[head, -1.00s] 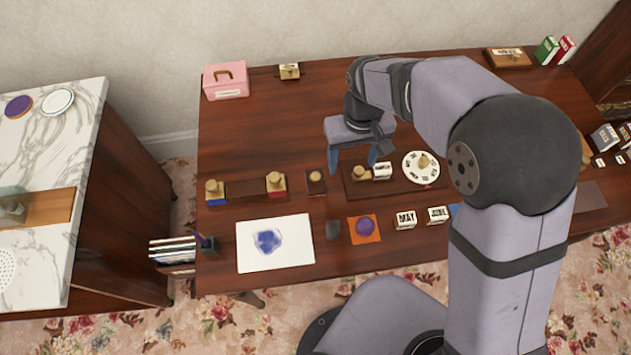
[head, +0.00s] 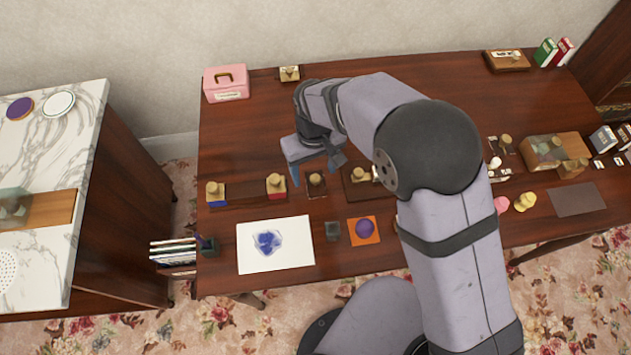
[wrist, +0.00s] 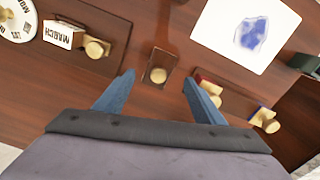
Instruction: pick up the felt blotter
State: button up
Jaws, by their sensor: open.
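A small dark brown block with a round wooden knob, which looks like the felt blotter (head: 317,188), stands on the table between the red-based stamp and the wooden tray. In the wrist view the blotter (wrist: 163,60) lies just beyond and between the fingertips, with its knob towards me. My gripper (head: 314,176) is open, with its two blue fingers pointing down. In the head view it hangs over or just behind the blotter. In the wrist view my gripper (wrist: 158,79) holds nothing. I cannot tell how high the fingertips are above the knob.
Close on the left stand a red-based stamp (head: 276,186) and a blue-based stamp (head: 215,193). A tray (head: 352,190) with a knobbed block lies close on the right. A stained white sheet (head: 300,260) lies in front. The table behind is mostly clear.

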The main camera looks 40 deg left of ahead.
aim_at(315, 177)
jog(key=shift+w+d+f+p, duration=0.1)
jog(key=shift+f+p, duration=0.55)
jog(key=shift+f, duration=1.6)
jog(key=c, duration=1.3)
